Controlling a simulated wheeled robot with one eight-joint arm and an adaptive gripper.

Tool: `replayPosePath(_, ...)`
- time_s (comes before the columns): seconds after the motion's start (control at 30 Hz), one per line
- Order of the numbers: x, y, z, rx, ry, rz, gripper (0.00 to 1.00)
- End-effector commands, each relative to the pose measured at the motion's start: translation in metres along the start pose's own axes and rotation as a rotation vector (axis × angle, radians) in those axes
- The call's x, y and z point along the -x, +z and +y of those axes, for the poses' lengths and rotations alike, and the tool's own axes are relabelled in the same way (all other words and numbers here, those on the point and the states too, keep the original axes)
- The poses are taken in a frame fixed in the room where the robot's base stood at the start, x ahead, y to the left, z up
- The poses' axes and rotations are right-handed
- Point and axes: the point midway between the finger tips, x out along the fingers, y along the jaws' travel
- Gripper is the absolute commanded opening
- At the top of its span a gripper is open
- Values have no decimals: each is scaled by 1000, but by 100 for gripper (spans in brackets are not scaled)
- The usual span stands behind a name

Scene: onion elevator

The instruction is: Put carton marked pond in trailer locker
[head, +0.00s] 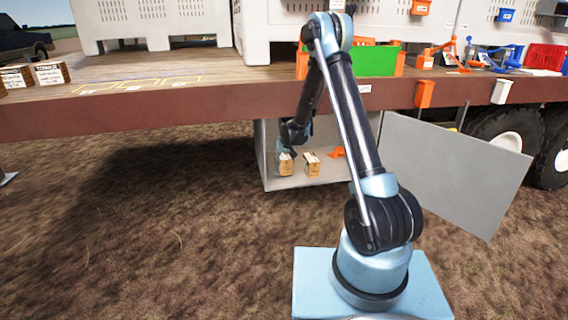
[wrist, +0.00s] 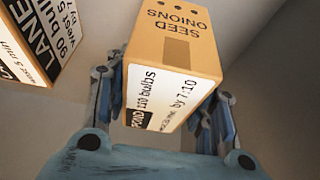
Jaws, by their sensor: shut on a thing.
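The carton marked POND (wrist: 160,100) is a tan box with a white label reading 110 bulbs and SEED ONIONS on another face. My gripper (wrist: 165,92) is shut on it, one finger on each side. In the head view my gripper (head: 286,151) reaches into the open trailer locker (head: 266,168) under the bed, with the held carton (head: 286,168) below it. The carton is inside, near the locker floor; I cannot tell if it touches. Another carton (head: 312,168), marked LANE in the wrist view (wrist: 32,38), stands beside it.
An orange item (head: 337,152) lies deeper in the locker. The locker door (head: 455,170) hangs open to the right, near the trailer wheels. Two cartons (head: 50,73) stand on the trailer bed (head: 150,112) at left. White crates and a green box (head: 376,61) stand above.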

Motion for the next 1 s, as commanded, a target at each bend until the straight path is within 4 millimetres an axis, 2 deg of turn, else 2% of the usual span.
replayPosePath(0.17, -14, 4, -5, 4, -1, 0, 10)
replayPosePath(0.47, -15, 4, -6, 5, -2, 0, 10)
replayPosePath(0.5, -16, 5, -6, 5, -2, 0, 52)
replayPosePath(0.6, -16, 4, -6, 5, -2, 0, 70)
replayPosePath(1.0, -13, 4, -6, 5, -2, 0, 70)
